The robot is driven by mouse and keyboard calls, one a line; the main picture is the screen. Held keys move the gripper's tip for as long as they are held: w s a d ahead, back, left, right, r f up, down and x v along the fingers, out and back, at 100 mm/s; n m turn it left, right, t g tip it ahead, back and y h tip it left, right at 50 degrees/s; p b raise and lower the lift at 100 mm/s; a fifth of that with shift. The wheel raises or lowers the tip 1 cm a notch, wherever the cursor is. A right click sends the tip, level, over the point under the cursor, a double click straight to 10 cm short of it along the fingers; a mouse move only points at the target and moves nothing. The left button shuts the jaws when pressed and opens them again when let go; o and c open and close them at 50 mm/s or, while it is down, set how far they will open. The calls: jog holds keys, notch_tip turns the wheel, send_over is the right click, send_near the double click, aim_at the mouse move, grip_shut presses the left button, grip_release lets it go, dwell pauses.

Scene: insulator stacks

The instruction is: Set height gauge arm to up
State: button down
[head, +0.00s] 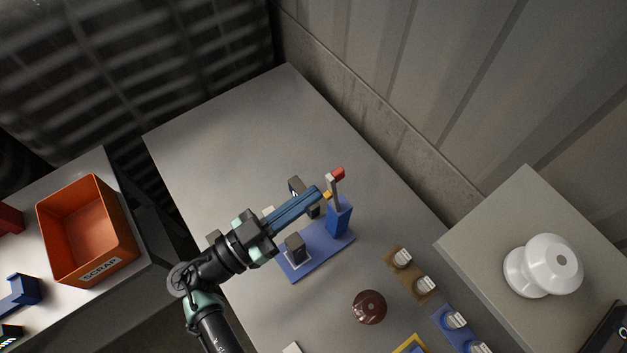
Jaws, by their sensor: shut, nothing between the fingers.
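The height gauge stands on a blue base plate (323,256) on the grey table. It has a blue post (340,217) at its right end and a dark grey block (295,245) near its left end. A pale arm with a red tip (337,173) sticks up from the top of the post, slightly tilted in the picture. My gripper (325,194) is shut and empty. Its fingertips are right beside the pale arm, near the top of the post; I cannot tell whether they touch it. My gripper hides part of the gauge behind it.
A brown disc (369,307) lies right of the gauge. A brown rack (411,275) and a blue rack (459,329) hold metal caps. A white insulator (542,266) stands on a raised grey block. An orange scrap bin (88,230) is at left. The table's far part is clear.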

aim_at(328, 181)
jog(key=shift+p+x, duration=0.3)
jog(key=shift+x, duration=0.65)
jog(key=w+d+y, duration=0.1)
jog(key=w+d+r+g+y, duration=0.1)
jog(key=d, duration=0.1)
jog(key=shift+w+d+g, duration=0.15)
jog(key=shift+g, duration=0.15)
jog(key=shift+w+d+y, duration=0.3)
jog(key=shift+y, duration=0.1)
jog(key=shift+a, duration=0.1)
